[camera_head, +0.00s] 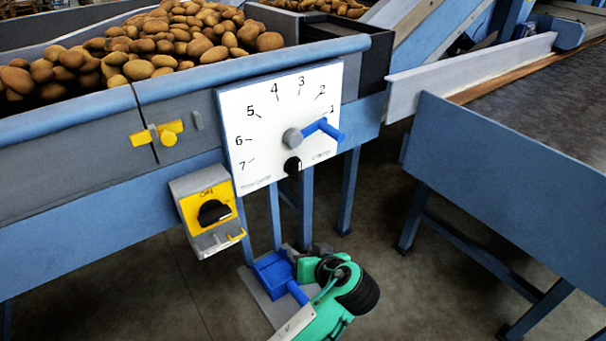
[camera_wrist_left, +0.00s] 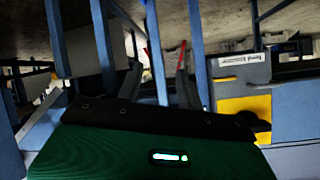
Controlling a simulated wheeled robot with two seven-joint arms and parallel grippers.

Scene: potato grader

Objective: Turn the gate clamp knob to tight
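The white dial panel (camera_head: 263,110) carries numbers, a grey hub with a blue lever (camera_head: 322,129) pointing right near the 1, and a small black knob (camera_head: 292,166) below the hub. The black knob appears to be the clamp knob; its setting is too small to read. My left gripper (camera_head: 308,249) is low, below the panel and apart from the knob. In the left wrist view its two grey fingers (camera_wrist_left: 158,82) stand apart with nothing between them. My right gripper is not in view.
A grey and yellow switch box (camera_head: 206,210) with a black rotary knob hangs left of the panel; it also shows in the wrist view (camera_wrist_left: 243,106). A yellow latch (camera_head: 158,134) is farther left. Potatoes (camera_head: 190,35) fill the hopper. Blue legs (camera_head: 349,190) stand behind my gripper.

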